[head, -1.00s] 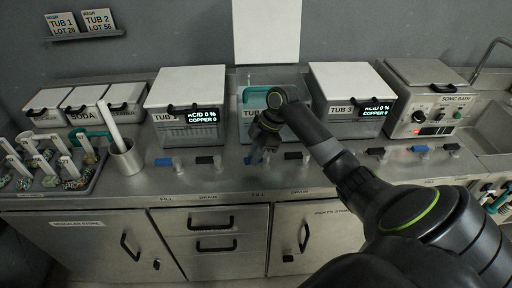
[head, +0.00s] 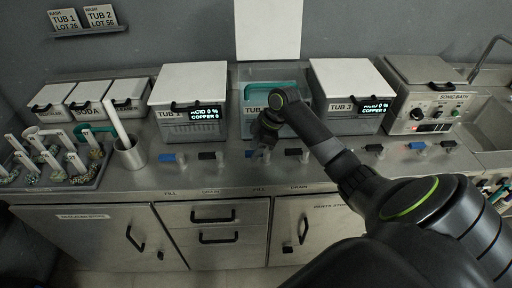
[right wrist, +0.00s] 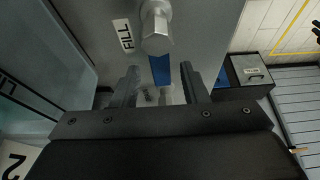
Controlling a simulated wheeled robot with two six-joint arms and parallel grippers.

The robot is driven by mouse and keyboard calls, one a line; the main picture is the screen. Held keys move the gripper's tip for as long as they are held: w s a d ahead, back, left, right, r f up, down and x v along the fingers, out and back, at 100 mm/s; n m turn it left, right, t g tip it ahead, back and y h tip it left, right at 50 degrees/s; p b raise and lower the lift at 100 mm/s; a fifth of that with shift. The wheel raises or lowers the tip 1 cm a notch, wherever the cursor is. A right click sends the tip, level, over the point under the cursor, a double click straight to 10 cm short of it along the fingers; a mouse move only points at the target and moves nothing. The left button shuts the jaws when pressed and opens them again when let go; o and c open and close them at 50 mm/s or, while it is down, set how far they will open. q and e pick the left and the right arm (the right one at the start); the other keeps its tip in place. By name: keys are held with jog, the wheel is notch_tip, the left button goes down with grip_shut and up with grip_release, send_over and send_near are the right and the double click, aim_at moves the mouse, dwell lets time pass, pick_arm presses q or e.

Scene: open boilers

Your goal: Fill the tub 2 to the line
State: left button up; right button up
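Tub 2 (head: 246,124) stands between tubs 1 and 3, its white lid (head: 268,30) raised upright behind it. My right arm covers part of its front, and I cannot make out its water level or line. My right gripper (head: 262,152) is low in front of tub 2, at the blue fill lever (head: 250,154). In the right wrist view, the open fingers (right wrist: 160,78) stand either side of the blue lever (right wrist: 161,69), with gaps visible. The lever hangs below a silver valve (right wrist: 156,28) beside a FILL label (right wrist: 123,36). My left gripper is out of view.
Tub 1 (head: 187,125) and tub 3 (head: 345,125) are closed, their displays reading acid 0 %. A black drain lever (head: 293,152) is close right of my gripper. A metal cup (head: 130,155) and a rack of tagged pieces (head: 60,180) are at left; a sonic bath (head: 430,115) is at right.

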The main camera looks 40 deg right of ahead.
jog(key=b+v, duration=0.2)
jog(key=v, duration=1.5)
jog(key=shift+d+b, duration=0.2)
jog(key=shift+b, duration=0.15)
jog(key=shift+s+r, duration=0.1)
